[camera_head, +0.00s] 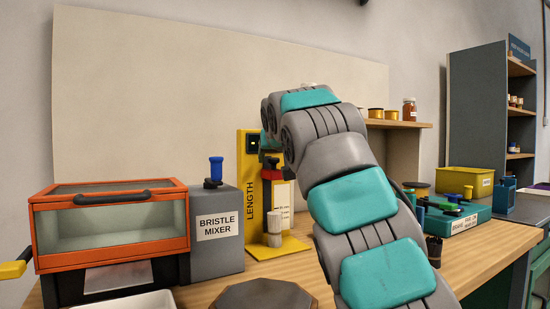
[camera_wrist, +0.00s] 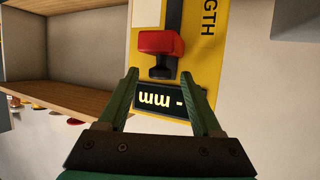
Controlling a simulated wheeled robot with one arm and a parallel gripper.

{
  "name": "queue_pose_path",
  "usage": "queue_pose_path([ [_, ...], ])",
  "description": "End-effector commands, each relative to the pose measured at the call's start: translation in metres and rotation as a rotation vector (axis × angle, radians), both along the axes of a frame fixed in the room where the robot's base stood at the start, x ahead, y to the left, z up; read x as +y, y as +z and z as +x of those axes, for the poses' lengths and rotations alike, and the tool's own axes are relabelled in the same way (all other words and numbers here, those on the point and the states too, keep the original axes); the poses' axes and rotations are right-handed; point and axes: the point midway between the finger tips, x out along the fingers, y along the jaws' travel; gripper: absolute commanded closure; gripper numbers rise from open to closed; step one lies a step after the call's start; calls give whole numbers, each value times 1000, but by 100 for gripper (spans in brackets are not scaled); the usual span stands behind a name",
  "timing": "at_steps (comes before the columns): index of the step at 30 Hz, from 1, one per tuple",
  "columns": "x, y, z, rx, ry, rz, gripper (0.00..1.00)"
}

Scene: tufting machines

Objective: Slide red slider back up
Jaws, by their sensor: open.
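The red slider (camera_head: 271,174) sits on the upright yellow LENGTH gauge (camera_head: 248,201), below its small dark display. A pale brush (camera_head: 274,228) stands upright on the gauge's base under the slider. In the wrist view the picture is upside down: the red slider (camera_wrist: 159,43) shows on its dark rail, just past my fingertips. The display (camera_wrist: 163,100) reads "- mm" between the fingers. My gripper (camera_wrist: 160,73) is open with its two green fingers apart and nothing between their tips. In the head view my arm hides most of the gripper.
An orange glass-fronted box (camera_head: 110,190) and the grey BRISTLE MIXER (camera_head: 214,260) stand left of the gauge. A teal tray of coloured tools (camera_head: 478,216) and a yellow bin (camera_head: 462,181) are at the right. A dark polygonal block (camera_head: 265,296) lies in front.

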Motion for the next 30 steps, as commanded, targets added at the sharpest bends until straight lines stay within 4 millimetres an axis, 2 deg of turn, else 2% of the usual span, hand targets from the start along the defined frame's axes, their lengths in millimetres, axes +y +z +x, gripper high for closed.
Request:
queue_pose_path([
  [8,-2,6,-14,-3,0,0,34],
  [21,-13,27,-66,2,0,0,34],
  [30,-14,29,-70,2,0,0,34],
])
